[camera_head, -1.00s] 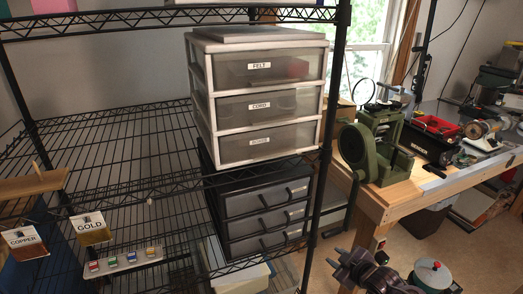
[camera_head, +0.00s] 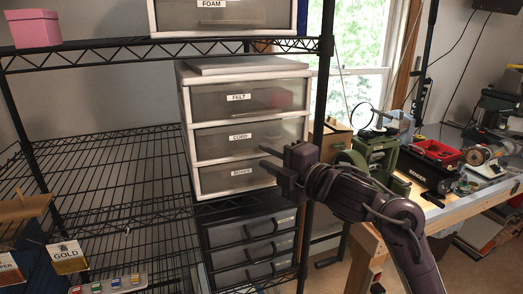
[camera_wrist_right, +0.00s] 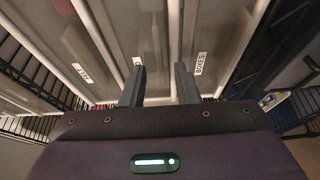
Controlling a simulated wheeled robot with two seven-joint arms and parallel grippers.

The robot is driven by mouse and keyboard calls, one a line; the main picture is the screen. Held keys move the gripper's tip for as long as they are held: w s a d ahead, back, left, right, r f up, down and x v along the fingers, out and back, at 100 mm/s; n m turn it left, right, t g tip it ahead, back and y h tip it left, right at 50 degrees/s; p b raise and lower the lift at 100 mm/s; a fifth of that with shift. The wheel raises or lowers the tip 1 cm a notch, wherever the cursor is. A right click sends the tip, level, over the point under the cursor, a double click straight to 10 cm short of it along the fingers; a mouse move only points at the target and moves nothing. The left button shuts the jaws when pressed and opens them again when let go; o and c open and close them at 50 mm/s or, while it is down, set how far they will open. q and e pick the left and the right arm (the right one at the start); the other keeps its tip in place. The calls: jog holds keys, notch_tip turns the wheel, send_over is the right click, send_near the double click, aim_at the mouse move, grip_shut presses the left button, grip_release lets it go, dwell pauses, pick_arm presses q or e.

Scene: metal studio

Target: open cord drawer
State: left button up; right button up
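The cord drawer (camera_head: 222,140) is the middle one of a white-framed drawer unit with grey translucent fronts. It sits flush in the frame, shut. My right gripper (camera_head: 264,159) is in front of the unit's right side, near the border of the cord drawer and the drawer below. Its two fingers are apart with nothing between them. Whether a finger touches the drawer, I cannot tell. My left gripper is not in view.
The felt drawer (camera_head: 225,99) is above and the boxes drawer (camera_head: 218,180) below. A black drawer unit (camera_head: 240,241) stands underneath. A shelf post (camera_head: 322,90) rises right of the unit. Wire shelf (camera_head: 90,180) to the left is largely bare. A workbench (camera_head: 440,210) stands right.

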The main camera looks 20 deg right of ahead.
jog(key=shift+x, duration=1.15)
grip_shut()
